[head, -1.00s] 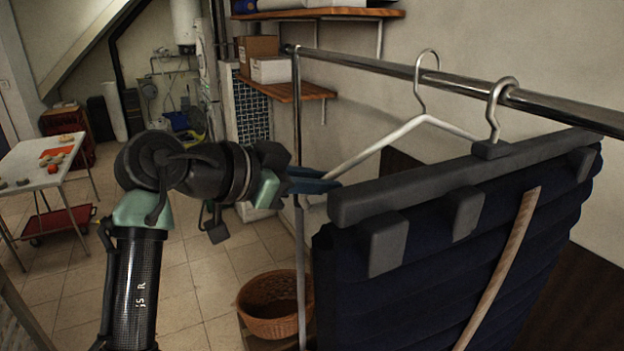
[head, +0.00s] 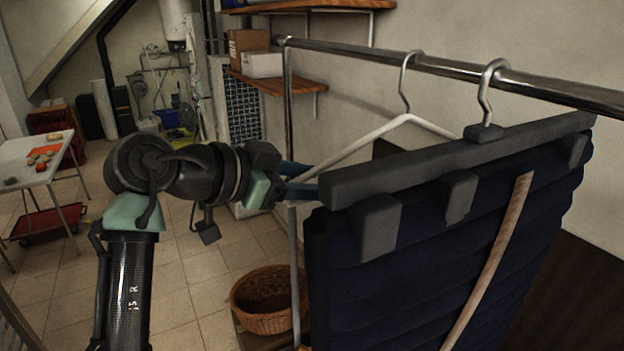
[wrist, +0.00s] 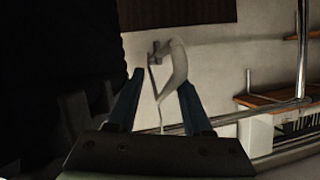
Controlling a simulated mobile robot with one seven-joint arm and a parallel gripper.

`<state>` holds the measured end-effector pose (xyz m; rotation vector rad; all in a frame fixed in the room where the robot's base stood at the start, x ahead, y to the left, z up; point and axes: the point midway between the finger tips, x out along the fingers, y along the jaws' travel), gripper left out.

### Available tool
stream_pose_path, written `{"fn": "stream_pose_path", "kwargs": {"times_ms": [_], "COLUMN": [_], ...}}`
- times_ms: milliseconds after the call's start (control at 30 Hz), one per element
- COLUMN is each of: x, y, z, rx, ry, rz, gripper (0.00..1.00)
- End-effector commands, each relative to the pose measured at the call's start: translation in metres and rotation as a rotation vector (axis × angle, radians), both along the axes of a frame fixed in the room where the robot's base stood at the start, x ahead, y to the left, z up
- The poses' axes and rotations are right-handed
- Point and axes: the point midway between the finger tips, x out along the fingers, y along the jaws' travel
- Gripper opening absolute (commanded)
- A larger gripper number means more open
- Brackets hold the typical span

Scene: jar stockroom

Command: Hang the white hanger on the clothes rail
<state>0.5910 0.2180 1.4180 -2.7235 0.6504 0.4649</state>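The white hanger (head: 372,136) has its hook (head: 403,80) over the clothes rail (head: 450,68), left of the grey hanger's hook. Its right arm and lower part are hidden behind the dark padded garment. My gripper (head: 300,180) is at the hanger's left arm end, with its blue fingers spread. In the wrist view, the fingers of my gripper (wrist: 160,105) stand apart, and the pale hanger (wrist: 174,70) shows in the gap between them, not clamped.
A navy garment (head: 440,270) on a thick grey hanger (head: 450,165) hangs close to the right of my gripper. The rail's upright post (head: 293,250) stands just below my gripper. A wicker basket (head: 262,312) is low behind; wall shelves (head: 275,84) hold boxes. Open floor lies left.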

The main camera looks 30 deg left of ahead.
Motion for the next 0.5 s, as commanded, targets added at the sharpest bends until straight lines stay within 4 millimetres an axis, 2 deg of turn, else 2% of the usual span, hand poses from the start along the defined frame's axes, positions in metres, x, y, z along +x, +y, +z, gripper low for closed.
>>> {"fn": "stream_pose_path", "kwargs": {"times_ms": [267, 500], "x": [-0.008, -0.049], "y": [0.005, 0.023], "z": [0.002, 0.018], "rx": [0.0, 0.003], "ry": [-0.001, -0.004], "rz": [0.002, 0.004], "gripper": [0.5, 0.5]}}
